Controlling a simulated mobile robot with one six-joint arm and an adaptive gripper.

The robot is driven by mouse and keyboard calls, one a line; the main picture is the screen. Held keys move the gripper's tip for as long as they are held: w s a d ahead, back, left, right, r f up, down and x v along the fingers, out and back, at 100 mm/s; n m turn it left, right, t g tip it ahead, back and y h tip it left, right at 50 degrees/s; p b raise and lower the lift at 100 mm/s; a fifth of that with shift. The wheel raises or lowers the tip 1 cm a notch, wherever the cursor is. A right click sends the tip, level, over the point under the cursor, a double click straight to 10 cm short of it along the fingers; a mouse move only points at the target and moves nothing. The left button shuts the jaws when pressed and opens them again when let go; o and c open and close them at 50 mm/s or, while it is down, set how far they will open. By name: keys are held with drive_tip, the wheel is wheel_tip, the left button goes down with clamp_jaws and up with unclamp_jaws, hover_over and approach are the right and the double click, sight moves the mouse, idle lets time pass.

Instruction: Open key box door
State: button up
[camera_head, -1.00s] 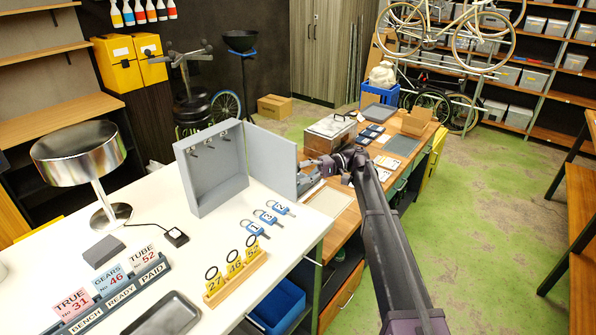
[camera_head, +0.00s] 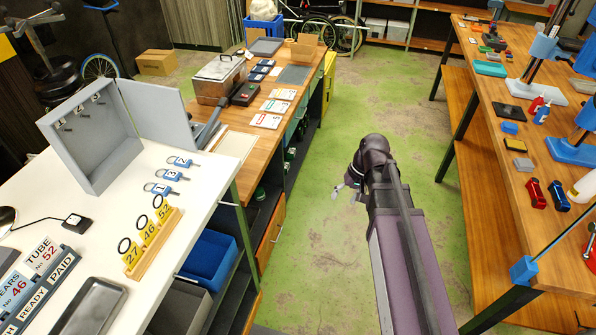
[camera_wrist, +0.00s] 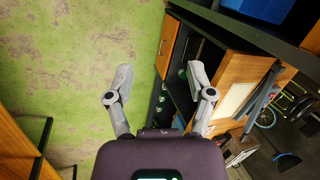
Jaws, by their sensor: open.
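The grey key box (camera_head: 98,140) stands on the white counter at the left of the head view. Its door (camera_head: 160,112) is swung wide open to the right, and hooks show on the inside back wall. My gripper (camera_head: 345,186) is over the green floor, well to the right of the box and apart from it. In the wrist view my gripper (camera_wrist: 160,85) shows two spread fingers with nothing between them. The key box is not clear in the wrist view.
Blue numbered key tags (camera_head: 168,174) lie on the white counter (camera_head: 190,215) beside a rack of yellow tags (camera_head: 152,245). A wooden bench (camera_head: 232,125) with a metal case (camera_head: 219,78) stands behind. Another workbench (camera_head: 540,200) is at the right. The green floor between is clear.

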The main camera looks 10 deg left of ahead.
drive_tip(key=s+d+f+m+t+h, duration=0.1)
drive_tip(key=s+d+h, duration=0.2)
drive_tip(key=d, duration=0.8)
drive_tip(key=s, duration=0.2)
drive_tip(key=shift+s+d+f+h, duration=0.15)
drive_tip(key=shift+s+d+h, duration=0.15)
drive_tip(key=shift+c, duration=0.7)
